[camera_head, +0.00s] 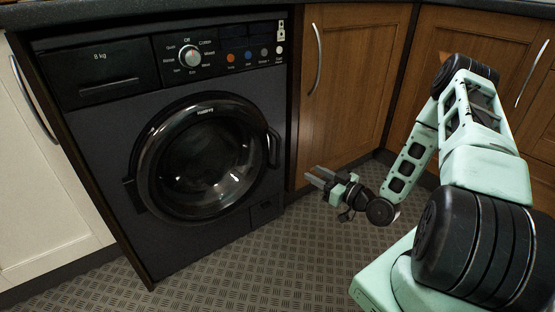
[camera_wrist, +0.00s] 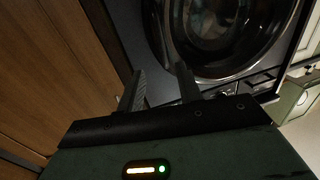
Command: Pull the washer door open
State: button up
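The black washer (camera_head: 100,150) stands under the counter at the left of the head view. Its round door (camera_head: 205,160) has dark glass and looks shut. A curved door handle (camera_head: 273,149) sits on the door's right edge. The door also shows in the wrist view (camera_wrist: 230,72), beyond the fingertips. My gripper (camera_head: 312,177) is to the right of and below the handle, in front of the wooden cabinet, apart from the washer. In the wrist view its two fingers (camera_wrist: 158,85) are spread with nothing between them.
A wooden cabinet (camera_head: 350,80) with a vertical metal handle (camera_head: 317,60) stands right of the washer, and more wooden doors fill the corner. A cream cabinet (camera_head: 40,180) is at the left. The patterned floor (camera_head: 220,270) before the washer is clear.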

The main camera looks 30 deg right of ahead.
aim_at(280, 156)
jog(key=shift+b+x, duration=2.4)
jog(key=shift+x, duration=5.5)
jog(key=shift+a, duration=0.1)
grip_shut()
